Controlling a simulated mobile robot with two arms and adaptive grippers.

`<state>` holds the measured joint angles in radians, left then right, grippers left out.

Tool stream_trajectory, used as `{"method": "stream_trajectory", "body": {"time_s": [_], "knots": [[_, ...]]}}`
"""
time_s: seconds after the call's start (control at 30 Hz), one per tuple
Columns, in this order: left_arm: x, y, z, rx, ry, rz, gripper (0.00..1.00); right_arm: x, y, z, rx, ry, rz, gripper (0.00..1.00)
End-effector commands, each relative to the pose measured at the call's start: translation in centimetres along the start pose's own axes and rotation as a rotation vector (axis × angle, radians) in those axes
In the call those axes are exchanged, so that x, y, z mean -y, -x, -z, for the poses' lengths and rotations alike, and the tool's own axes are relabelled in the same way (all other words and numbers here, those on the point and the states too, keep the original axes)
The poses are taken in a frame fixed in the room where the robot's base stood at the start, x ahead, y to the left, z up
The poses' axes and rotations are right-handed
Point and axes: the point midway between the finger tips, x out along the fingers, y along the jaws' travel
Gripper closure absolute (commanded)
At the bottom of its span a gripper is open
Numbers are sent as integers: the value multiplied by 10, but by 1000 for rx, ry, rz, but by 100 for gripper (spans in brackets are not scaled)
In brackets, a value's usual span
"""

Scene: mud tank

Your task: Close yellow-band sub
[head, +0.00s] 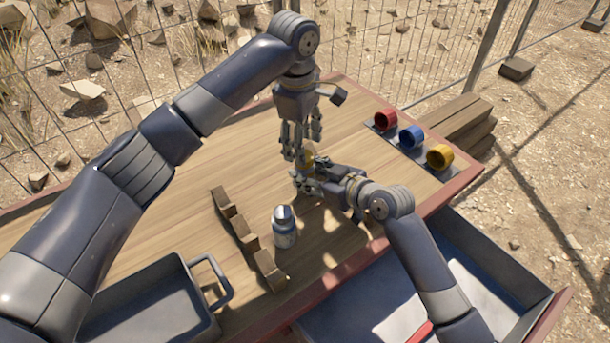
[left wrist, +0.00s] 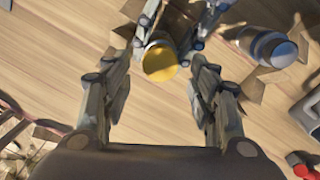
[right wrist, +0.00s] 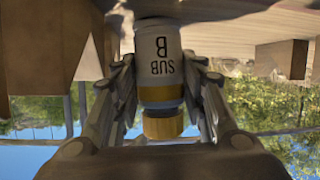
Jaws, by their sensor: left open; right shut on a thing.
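The yellow-band sub (right wrist: 160,65), a white bottle marked "SUB B", stands between the fingers of my right gripper (head: 307,180), which is shut on it. A yellow cap (right wrist: 163,127) sits at its top end; whether it is fully seated I cannot tell. The cap also shows in the left wrist view (left wrist: 160,60) and, small and partly hidden, in the head view (head: 307,157). My left gripper (left wrist: 162,75) is open and points down from above, its fingers on either side of the cap with gaps between. The bottle's lower part is hidden in the head view.
A blue-banded bottle (head: 284,228) stands beside a notched wooden rack (head: 231,212). Red (head: 384,120), blue (head: 411,137) and yellow (head: 439,157) cups sit at the table's right. A grey tray (head: 140,290) is at front left, a bin (head: 500,270) beyond the front edge.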

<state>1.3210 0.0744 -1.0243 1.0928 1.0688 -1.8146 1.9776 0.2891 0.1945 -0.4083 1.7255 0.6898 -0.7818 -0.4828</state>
Motion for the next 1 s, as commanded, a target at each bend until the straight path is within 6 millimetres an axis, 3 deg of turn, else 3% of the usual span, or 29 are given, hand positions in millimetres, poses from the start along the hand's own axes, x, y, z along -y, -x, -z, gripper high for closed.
{"method": "stream_trajectory", "body": {"time_s": [0.33, 0.4, 0.57, 0.77, 1.0], "knots": [[0, 9, 0, 0, 0, 1, 46, 0, 0, 0, 1, 0, 0, 100], [0, 9, 0, -1, 0, -1, 57, 0, 0, 0, 1, 0, 0, 100], [-17, 10, 6, -30, 15, -74, 57, 0, 0, 0, 1, 0, 0, 100], [-84, 32, 29, -145, 35, -372, 57, 0, 0, 0, 1, 0, 0, 100], [-170, 102, 49, -307, -44, -819, 57, 0, 0, 0, 1, 0, 0, 100]]}}
